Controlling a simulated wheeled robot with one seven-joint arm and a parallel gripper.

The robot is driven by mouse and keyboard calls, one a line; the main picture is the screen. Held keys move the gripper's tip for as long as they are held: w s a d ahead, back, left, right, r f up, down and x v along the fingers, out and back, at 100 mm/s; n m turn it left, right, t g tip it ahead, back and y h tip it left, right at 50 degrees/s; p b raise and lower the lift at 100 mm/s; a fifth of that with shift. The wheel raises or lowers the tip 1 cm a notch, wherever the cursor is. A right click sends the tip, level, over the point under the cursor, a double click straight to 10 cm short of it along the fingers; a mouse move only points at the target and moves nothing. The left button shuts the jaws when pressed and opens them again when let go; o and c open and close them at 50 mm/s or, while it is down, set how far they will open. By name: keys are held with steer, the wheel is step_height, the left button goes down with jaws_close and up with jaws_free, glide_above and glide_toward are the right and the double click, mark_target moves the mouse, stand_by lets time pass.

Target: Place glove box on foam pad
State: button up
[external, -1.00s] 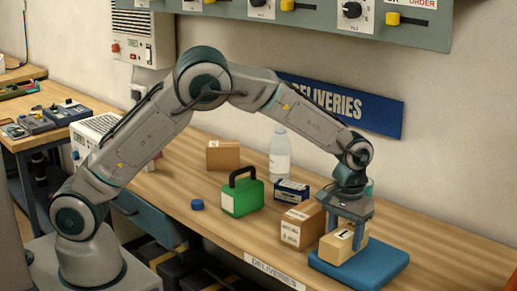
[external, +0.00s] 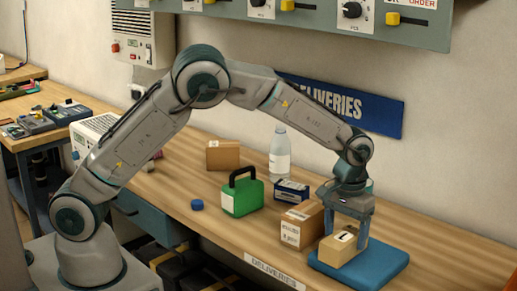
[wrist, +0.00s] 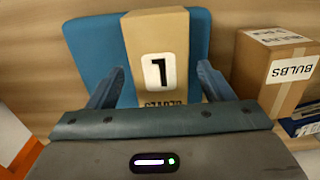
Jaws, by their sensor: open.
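The glove box (external: 338,249) is a tan carton with a white label marked 1. It rests on the blue foam pad (external: 386,266) toward the pad's left side. In the wrist view the glove box (wrist: 158,30) shows its 1 label and partly hidden lettering, with the foam pad (wrist: 88,45) under it. My gripper (external: 348,232) is open above the box, its fingers on either side of it. In the wrist view my gripper (wrist: 160,88) shows a gap between each finger and the box.
A bulbs carton (external: 301,226) stands close to the pad's left edge, and also shows in the wrist view (wrist: 272,70). A dark blue box (external: 291,190), green case (external: 242,196), bottle (external: 280,155), brown carton (external: 223,155) and blue cap (external: 197,204) stand farther left. The bench right of the pad is clear.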

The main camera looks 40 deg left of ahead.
mark_target(344, 235)
step_height(344, 235, up, 10)
steer(key=b, duration=0.1)
steer(key=s+a+r, duration=0.1)
steer(key=a+r, duration=0.4)
steer(key=a, duration=0.5)
steer(key=s+a+r+t+h, duration=0.1)
steer(key=s+a, duration=0.5)
steer(key=a, duration=0.3)
steer(key=s+a+r+t, duration=0.1)
steer(key=s+a+r, duration=0.1)
steer(key=s+a, duration=0.6)
steer(key=s+a+f+t+y, duration=0.1)
steer(key=s+a+f, duration=0.3)
steer(key=s+a, duration=0.3)
steer(key=shift+s, duration=0.8)
